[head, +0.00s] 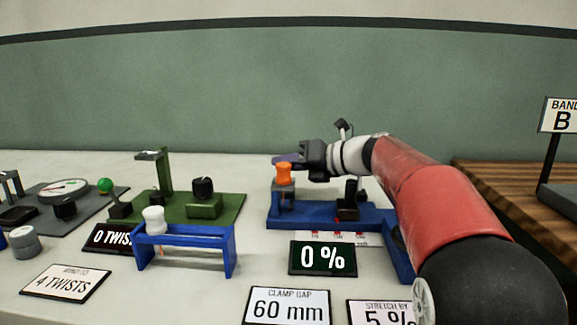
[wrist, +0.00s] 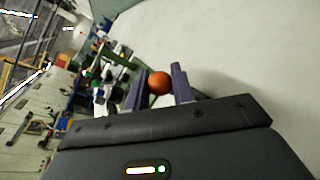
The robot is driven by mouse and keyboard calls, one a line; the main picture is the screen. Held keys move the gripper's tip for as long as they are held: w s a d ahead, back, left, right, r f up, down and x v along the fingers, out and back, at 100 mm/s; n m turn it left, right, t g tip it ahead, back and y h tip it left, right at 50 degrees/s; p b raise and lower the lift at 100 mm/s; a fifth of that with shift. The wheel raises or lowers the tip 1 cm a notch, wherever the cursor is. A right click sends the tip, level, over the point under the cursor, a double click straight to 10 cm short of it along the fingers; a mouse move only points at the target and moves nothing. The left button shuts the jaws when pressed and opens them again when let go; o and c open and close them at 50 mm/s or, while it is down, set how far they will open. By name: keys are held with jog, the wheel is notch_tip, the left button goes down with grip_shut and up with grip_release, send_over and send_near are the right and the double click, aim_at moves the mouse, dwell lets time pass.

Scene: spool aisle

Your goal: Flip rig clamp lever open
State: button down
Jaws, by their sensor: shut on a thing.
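The blue rig (head: 315,216) stands on the table in the head view, in front of my arm. An orange knob (head: 283,174) stands upright over a grey block at its left end. It looks like a round orange ball in the wrist view (wrist: 159,82). My gripper (head: 286,161) reaches in from the right at the knob's top. Its purple fingers are on both sides of the knob in the wrist view (wrist: 159,86), shut on it. A separate lever arm below the knob cannot be made out. My arm hides part of the rig's right end.
A "0 %" display (head: 323,258) and a "60 mm" clamp gap card (head: 288,306) stand in front of the rig. A blue stand (head: 185,240) with a white knob is at left, a green fixture (head: 224,209) behind it. The table behind the rig is clear.

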jog(key=c, duration=1.2)
grip_release()
jog(key=shift+v, duration=3.9)
jog(key=shift+c, duration=0.3)
